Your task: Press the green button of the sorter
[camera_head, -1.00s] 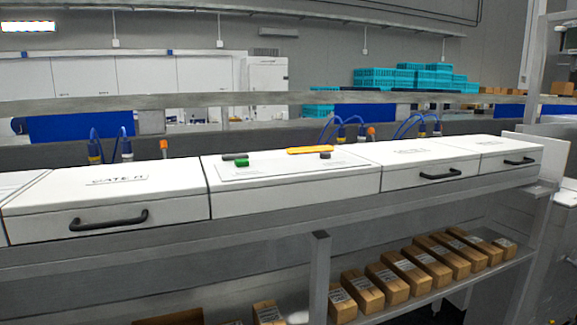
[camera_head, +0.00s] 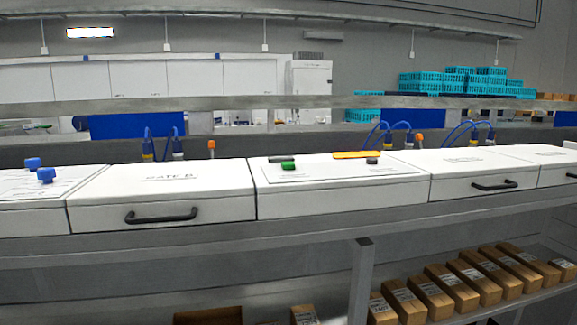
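The sorter (camera_head: 340,199) is a row of white boxes along a grey rail. Its control panel (camera_head: 330,172) is on the box near the middle. The green button (camera_head: 289,166) sits on the left part of this panel. A dark grey piece (camera_head: 281,158) lies just behind it. A dark button (camera_head: 372,160) and a flat orange-yellow piece (camera_head: 357,154) are on the panel's right part. Neither of my grippers shows in the head view, and nothing touches the green button.
White boxes with black handles (camera_head: 161,216) flank the panel. Two blue knobs (camera_head: 46,175) stand on the left box. Blue cables (camera_head: 380,135) rise behind the row. Cardboard boxes (camera_head: 452,287) fill a lower shelf. Teal crates (camera_head: 458,85) are stacked far behind.

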